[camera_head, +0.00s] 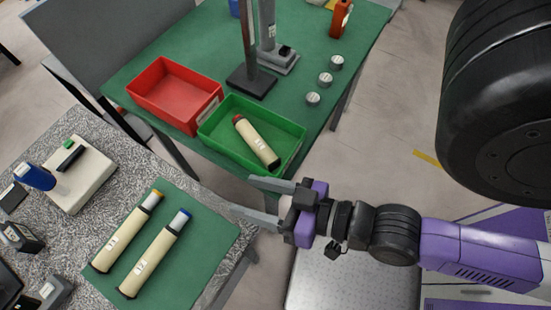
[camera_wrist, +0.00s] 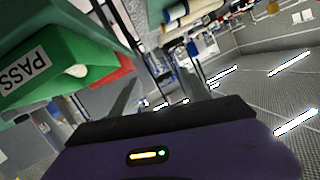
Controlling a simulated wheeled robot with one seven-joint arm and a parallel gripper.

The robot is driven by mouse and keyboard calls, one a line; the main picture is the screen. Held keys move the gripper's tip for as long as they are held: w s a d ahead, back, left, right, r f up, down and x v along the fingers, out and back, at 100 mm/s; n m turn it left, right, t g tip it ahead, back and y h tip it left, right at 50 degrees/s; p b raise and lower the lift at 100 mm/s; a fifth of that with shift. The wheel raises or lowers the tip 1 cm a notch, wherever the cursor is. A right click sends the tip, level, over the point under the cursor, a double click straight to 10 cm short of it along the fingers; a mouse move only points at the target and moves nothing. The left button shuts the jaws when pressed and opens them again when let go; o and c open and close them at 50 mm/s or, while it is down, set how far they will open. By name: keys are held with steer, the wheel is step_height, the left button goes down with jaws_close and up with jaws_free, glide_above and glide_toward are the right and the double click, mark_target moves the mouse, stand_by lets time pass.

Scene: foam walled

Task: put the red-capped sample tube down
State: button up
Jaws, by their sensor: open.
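The red-capped sample tube (camera_head: 256,142) has a cream sleeve and lies tilted inside the green tray (camera_head: 287,126) on the green-topped table. My gripper (camera_head: 254,199) is open and empty, in front of the near side of the green tray and apart from it. In the wrist view, the green tray (camera_wrist: 85,60) with its PASS label is close at the upper left. A small cream patch at its edge there may be an end of the tube; I cannot tell.
A red tray (camera_head: 172,92) stands left of the green tray. Two tubes (camera_head: 125,240) (camera_head: 153,262), yellow-capped and blue-capped, lie on a green mat on the speckled bench.

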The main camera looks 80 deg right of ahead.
steer(key=s+n, duration=0.1)
steer(key=s+d+n+y, duration=0.1)
steer(key=s, duration=0.1)
steer(key=s+n, duration=0.2)
steer(key=shift+d+r, duration=0.2)
steer(key=shift+r, duration=0.05)
stand_by(1.0)
